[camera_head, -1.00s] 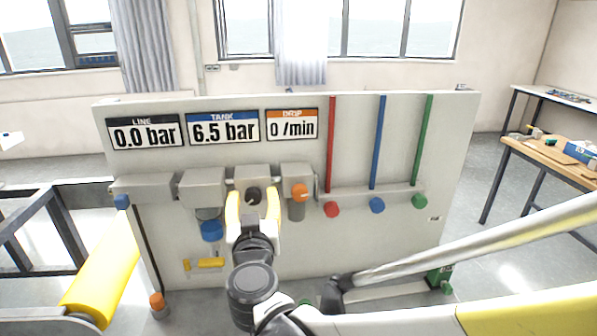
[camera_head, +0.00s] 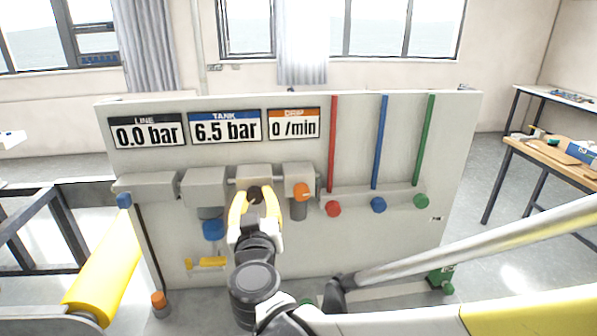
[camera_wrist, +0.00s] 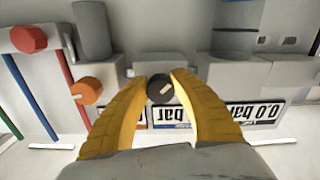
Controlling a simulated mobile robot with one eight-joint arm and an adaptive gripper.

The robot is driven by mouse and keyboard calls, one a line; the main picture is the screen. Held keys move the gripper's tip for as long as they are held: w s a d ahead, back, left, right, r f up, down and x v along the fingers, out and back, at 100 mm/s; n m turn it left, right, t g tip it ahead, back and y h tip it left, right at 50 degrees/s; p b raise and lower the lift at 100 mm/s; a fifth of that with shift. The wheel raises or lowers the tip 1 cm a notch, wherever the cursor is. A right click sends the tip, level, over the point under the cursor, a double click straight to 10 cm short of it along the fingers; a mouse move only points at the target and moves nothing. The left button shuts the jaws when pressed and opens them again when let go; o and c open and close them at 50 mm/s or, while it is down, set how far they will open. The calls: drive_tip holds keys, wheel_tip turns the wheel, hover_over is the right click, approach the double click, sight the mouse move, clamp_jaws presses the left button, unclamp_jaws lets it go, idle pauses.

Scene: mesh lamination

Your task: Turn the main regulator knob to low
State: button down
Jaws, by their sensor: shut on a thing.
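The black regulator knob (camera_head: 254,194) is on the front of a grey box in the middle row of the panel. In the wrist view, which is upside down, the knob (camera_wrist: 160,88) shows a pale pointer mark, slightly tilted. My gripper (camera_head: 255,192) has its yellow fingers on either side of the knob, shut on it. In the wrist view the fingertips (camera_wrist: 166,80) are at its two sides. The display reads LINE 0.0 bar (camera_head: 147,132), TANK 6.5 bar (camera_head: 225,128) and DROP 0 /min (camera_head: 293,123). The knob's scale cannot be read.
An orange knob (camera_head: 302,191) is close on the right, a blue-bottomed filter (camera_head: 213,230) on the left. Red (camera_head: 333,209), blue (camera_head: 378,205) and green (camera_head: 421,201) knobs are farther right. A yellow handle (camera_head: 207,263) is lower left.

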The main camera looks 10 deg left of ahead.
drive_tip(key=n, duration=0.6)
drive_tip(key=shift+d, duration=0.1)
drive_tip(key=n, duration=0.5)
drive_tip(key=shift+r+n, duration=0.15)
drive_tip(key=shift+n, duration=0.15)
drive_tip(key=n, duration=0.5)
drive_tip(key=shift+d+r, duration=0.1)
drive_tip(key=n, duration=0.5)
drive_tip(key=shift+r+n, duration=0.1)
drive_tip(key=shift+n, duration=0.3)
drive_tip(key=n, duration=1.1)
drive_tip(key=shift+a+r+n, duration=0.1)
drive_tip(key=shift+a+n, duration=0.15)
drive_tip(key=shift+n, duration=0.15)
drive_tip(key=n, duration=0.5)
drive_tip(key=shift+a, duration=0.1)
drive_tip(key=n, duration=0.5)
drive_tip(key=shift+n, duration=0.3)
